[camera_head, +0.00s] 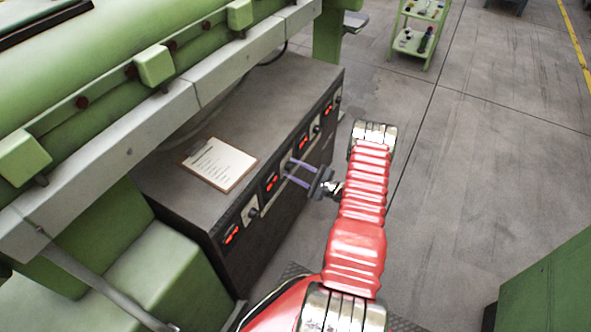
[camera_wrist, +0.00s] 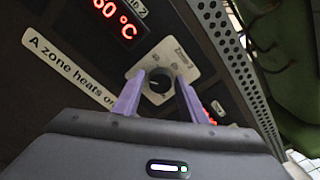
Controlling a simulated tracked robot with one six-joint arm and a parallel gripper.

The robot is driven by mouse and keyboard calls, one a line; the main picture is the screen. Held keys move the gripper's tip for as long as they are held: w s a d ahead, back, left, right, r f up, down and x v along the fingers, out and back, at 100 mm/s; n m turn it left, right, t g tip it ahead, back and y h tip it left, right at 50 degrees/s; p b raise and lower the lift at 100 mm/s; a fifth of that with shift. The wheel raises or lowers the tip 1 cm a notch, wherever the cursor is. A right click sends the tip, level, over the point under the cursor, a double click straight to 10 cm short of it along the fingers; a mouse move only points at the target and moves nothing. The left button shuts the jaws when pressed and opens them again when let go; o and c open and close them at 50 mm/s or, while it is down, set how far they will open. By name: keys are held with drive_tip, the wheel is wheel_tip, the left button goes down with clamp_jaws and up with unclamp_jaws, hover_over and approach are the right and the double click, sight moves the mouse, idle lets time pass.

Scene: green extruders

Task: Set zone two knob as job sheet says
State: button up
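The zone two knob (camera_wrist: 158,86) is a dark round knob on a pale plate labelled "Zone 2" in the wrist view. My gripper (camera_wrist: 159,76) is open, with one purple finger on each side of the knob and its tips near the plate. I cannot tell whether either finger touches the knob. In the head view my gripper (camera_head: 289,169) reaches the front of the dark control box (camera_head: 160,176) from the right. The job sheet (camera_head: 220,163) lies on a clipboard on top of the box; its writing is too small to read.
A red display (camera_wrist: 118,18) beside the knob shows "60 °C", cut off at the left. Several other displays and knobs line the box front. The green extruder (camera_head: 110,95) stands over the box at the left. Open floor and a green cart (camera_head: 417,35) lie beyond.

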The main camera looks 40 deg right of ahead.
drive_tip(key=c, duration=0.7)
drive_tip(key=shift+d, duration=0.1)
drive_tip(key=shift+c, duration=0.4)
drive_tip(key=shift+m, duration=0.3)
